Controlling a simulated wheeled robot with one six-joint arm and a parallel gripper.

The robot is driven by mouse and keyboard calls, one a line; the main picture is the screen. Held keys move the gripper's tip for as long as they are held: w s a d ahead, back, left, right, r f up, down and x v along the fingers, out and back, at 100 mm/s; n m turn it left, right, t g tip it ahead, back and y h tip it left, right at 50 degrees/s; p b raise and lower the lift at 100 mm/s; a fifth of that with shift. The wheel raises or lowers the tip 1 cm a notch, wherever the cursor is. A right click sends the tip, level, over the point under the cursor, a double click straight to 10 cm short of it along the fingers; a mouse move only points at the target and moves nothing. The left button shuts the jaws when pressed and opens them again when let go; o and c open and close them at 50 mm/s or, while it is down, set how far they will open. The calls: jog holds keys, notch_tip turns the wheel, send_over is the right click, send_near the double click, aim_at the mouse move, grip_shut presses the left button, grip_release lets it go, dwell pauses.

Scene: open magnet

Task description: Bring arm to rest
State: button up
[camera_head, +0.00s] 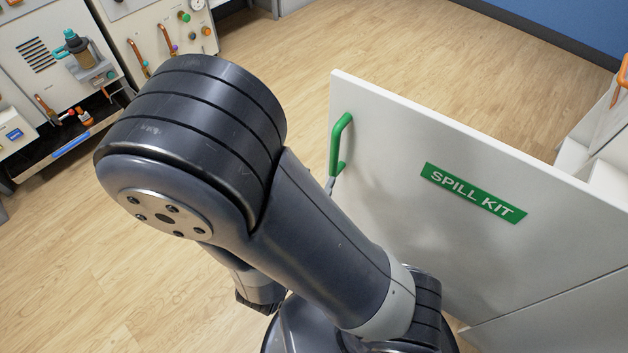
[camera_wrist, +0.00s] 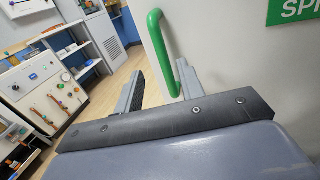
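My arm (camera_head: 310,235) is bent across the middle of the head view and hides most of my gripper. A grey fingertip (camera_head: 331,186) shows at the lower end of a green handle (camera_head: 342,140). In the wrist view my gripper (camera_wrist: 161,78) has its two fingers spread apart, with nothing held between them. The green handle (camera_wrist: 163,50) rises just beyond the fingers, its lower end close to the right finger. I cannot tell whether they touch. The handle is on a white panel (camera_head: 385,150) with a green "SPILL KIT" label (camera_head: 473,192).
The white panel stands close on the right of my arm, with bare floor visible behind its thin top edge. Equipment panels (camera_head: 60,60) with knobs and handles stand at upper left. White boxes (camera_head: 590,140) are at far right. Wooden floor (camera_head: 420,50) is clear behind.

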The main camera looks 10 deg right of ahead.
aim_at(333, 149)
jog(key=shift+w+d, duration=0.1)
dwell(0.3)
jog(key=shift+b+x, duration=0.45)
jog(key=shift+x, duration=4.75)
jog(key=shift+f, duration=0.1)
